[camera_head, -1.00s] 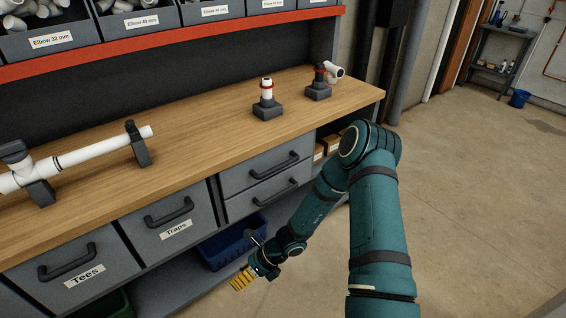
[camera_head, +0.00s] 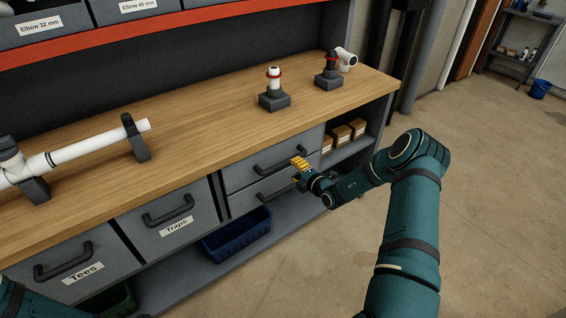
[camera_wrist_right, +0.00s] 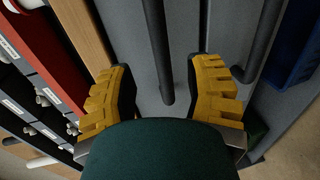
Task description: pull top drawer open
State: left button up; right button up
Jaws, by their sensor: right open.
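The top drawer (camera_head: 236,177) is grey, shut, and directly under the worktop, with a dark bar handle (camera_head: 268,164). My right gripper (camera_head: 296,171), with yellow fingers, is in front of the two stacked drawers, at the right end of their handles. It is open and empty. In the right wrist view, the top drawer's handle (camera_wrist_right: 157,45) lies in line with the gap between the open fingers (camera_wrist_right: 163,80); I see no contact. My left gripper is out of view; only a bit of my left arm shows at the bottom left.
The lower drawer's handle (camera_head: 265,193) is close below; it also shows in the right wrist view (camera_wrist_right: 262,40). The wooden worktop (camera_head: 200,140) overhangs the drawers. A blue bin (camera_head: 238,236) is on the low shelf. Small boxes (camera_head: 342,134) stand in the right bay. Open floor lies right.

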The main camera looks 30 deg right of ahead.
aim_at(287, 164)
jog(key=b+x, duration=0.1)
jog(key=x, duration=0.7)
jog(key=shift+w+a+b, duration=0.1)
jog(key=shift+w+b, duration=0.2)
jog(key=shift+b, duration=0.1)
grip_shut()
